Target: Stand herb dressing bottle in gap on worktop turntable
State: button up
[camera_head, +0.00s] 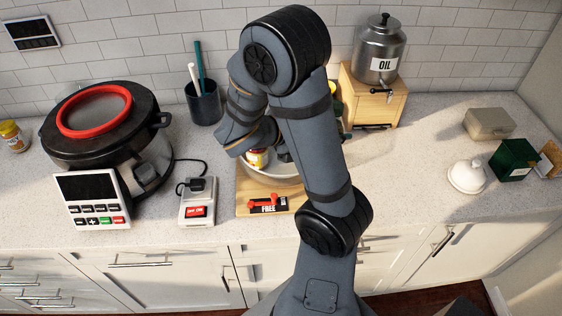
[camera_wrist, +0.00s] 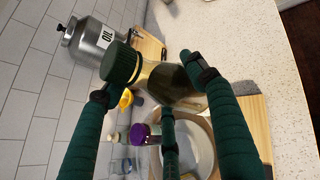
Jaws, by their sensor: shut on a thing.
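In the wrist view my gripper (camera_wrist: 148,82) has its dark green fingers closed around a bottle. The bottle has a ribbed green cap (camera_wrist: 121,62) and a dark body (camera_wrist: 172,83), probably the herb dressing; no label is readable. In the head view the turntable's pale rim (camera_head: 285,173) shows behind my arm, which hides the held bottle.
A steel oil canister (camera_head: 381,52) stands on a wooden stand (camera_head: 368,100) at the back. A wooden board with a red-handled "FREE" lever (camera_head: 266,204) lies in front. A switch box (camera_head: 197,205) and cooker (camera_head: 145,150) are left. A white lidded dish (camera_head: 467,176) is right; counter between is clear.

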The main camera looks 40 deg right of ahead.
jog(key=w+a+f+p, duration=0.3)
jog(key=w+a+f, duration=0.2)
jog(key=w+f, duration=0.4)
jog(key=shift+w+a+f+p, duration=0.2)
jog(key=shift+w+f+p, duration=0.15)
jog(key=shift+f, duration=0.45)
jog(key=shift+f, duration=0.2)
jog(key=o, duration=1.3)
jog(key=shift+r, duration=0.1)
